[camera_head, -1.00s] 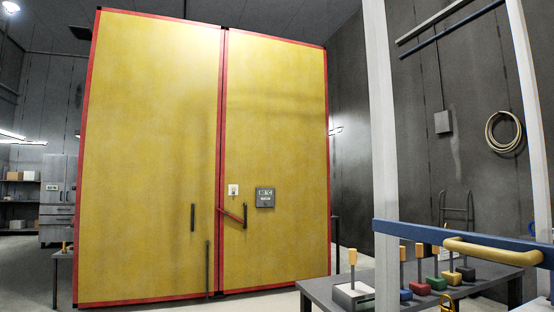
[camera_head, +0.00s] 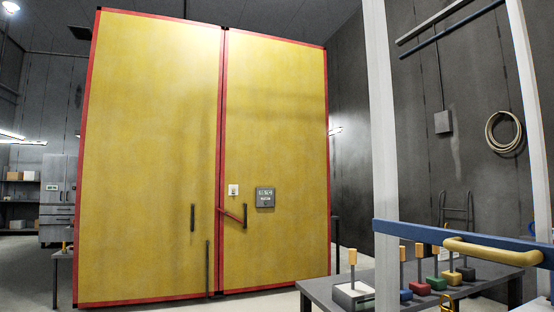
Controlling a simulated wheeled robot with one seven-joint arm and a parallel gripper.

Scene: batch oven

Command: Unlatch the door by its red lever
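The batch oven's two tall yellow doors, the left door (camera_head: 150,150) and the right door (camera_head: 275,120), stand shut with red edging around them. The red lever (camera_head: 231,215) is on the right door near the centre seam. It slopes down to the right, toward a dark vertical handle (camera_head: 244,215). Another dark handle (camera_head: 192,217) is on the left door, and a dark vertical bar (camera_head: 207,268) sits low beside the seam. My gripper is not in view.
A grey display panel (camera_head: 265,197) is on the right door. At right, a table (camera_head: 318,289) holds several coloured blocks with upright pegs, behind pale posts (camera_head: 382,150) and a blue rail (camera_head: 420,232) with a yellow handle (camera_head: 490,252). Floor shows at far left.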

